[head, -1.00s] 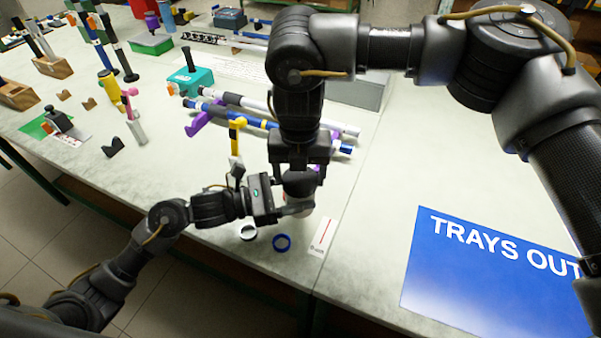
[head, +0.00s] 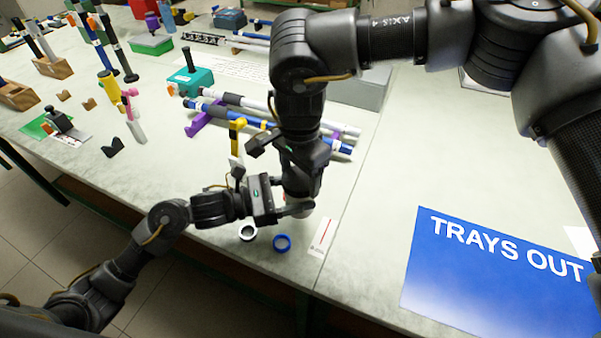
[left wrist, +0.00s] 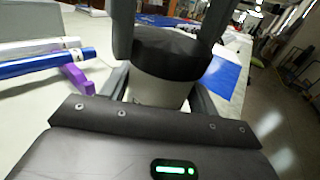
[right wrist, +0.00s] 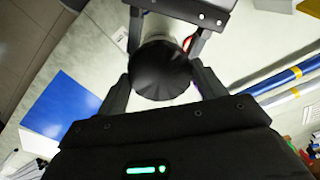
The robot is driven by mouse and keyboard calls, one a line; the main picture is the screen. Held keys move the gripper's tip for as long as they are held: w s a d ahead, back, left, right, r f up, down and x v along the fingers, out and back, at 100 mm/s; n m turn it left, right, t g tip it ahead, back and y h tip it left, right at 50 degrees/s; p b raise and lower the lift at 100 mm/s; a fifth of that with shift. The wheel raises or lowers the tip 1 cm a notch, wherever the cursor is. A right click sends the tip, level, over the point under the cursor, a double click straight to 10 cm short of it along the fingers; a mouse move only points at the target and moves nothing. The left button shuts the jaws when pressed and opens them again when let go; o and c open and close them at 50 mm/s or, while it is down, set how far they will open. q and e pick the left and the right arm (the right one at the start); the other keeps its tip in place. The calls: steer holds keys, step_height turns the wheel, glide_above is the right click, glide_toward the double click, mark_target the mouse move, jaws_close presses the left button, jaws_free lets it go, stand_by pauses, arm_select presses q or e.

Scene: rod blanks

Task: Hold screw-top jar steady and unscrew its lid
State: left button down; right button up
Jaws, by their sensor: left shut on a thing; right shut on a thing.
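The screw-top jar has a pale body (left wrist: 155,90) and a wide black lid (left wrist: 172,52) in the left wrist view. It stands upright near the table's front edge, mostly hidden by my grippers in the head view. My left gripper (head: 298,209) comes in from the left and is shut around the jar's body. My right gripper (head: 301,193) points down from above and is shut on the lid. In the right wrist view the round lid (right wrist: 160,70) sits between my right gripper's fingers. Whether the lid has lifted off the body cannot be told.
A white ring (head: 247,224) and a blue ring (head: 282,235) lie in front of the jar, beside a card with a red line (head: 322,235). Behind are long rods (head: 235,113) on purple supports (head: 203,122). A blue "TRAYS OUT" mat (head: 480,290) lies at right.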

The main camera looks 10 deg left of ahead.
steer(key=shift+a, duration=0.2)
stand_by(0.5)
steer(key=shift+r, duration=0.15)
steer(key=shift+a+r, duration=0.1)
steer(key=shift+r, duration=0.85)
